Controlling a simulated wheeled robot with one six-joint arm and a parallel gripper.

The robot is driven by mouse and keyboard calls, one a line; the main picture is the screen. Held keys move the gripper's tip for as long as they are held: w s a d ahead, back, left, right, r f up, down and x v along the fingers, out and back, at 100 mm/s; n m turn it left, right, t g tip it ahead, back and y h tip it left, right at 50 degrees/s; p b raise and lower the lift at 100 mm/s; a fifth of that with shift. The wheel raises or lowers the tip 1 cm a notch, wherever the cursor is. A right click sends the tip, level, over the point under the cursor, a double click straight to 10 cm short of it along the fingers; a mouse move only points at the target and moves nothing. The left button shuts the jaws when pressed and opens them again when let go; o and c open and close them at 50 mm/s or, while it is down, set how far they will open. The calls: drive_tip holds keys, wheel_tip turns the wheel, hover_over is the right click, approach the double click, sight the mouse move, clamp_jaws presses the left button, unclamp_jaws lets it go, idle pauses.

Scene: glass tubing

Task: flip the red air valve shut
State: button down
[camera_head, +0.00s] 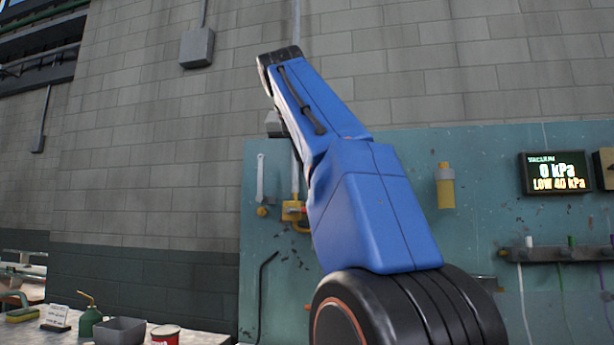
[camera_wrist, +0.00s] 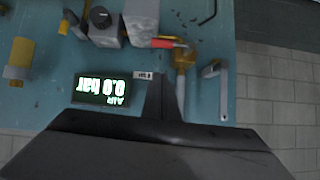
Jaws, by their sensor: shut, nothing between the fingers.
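The red valve lever (camera_wrist: 165,43) shows in the wrist view, lying sideways from the yellow valve body (camera_wrist: 182,58), across the line of the grey pipe (camera_wrist: 181,92). In the head view the yellow valve (camera_head: 291,211) is left of my blue arm, which partly covers it. My gripper (camera_wrist: 161,82) is a dark tapered shape in the wrist view, shut and empty. Its tip appears just below the lever in that picture; I cannot tell whether they touch. The air display (camera_wrist: 101,90), upside down, reads 0.0 bar.
The teal panel (camera_head: 480,225) holds a wrench (camera_head: 261,178), a yellow cylinder (camera_head: 445,186) and a vacuum display (camera_head: 555,172) reading 0 kPa, LOW 40 kPa.

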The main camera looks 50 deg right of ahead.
drive_tip(key=shift+v, duration=0.75)
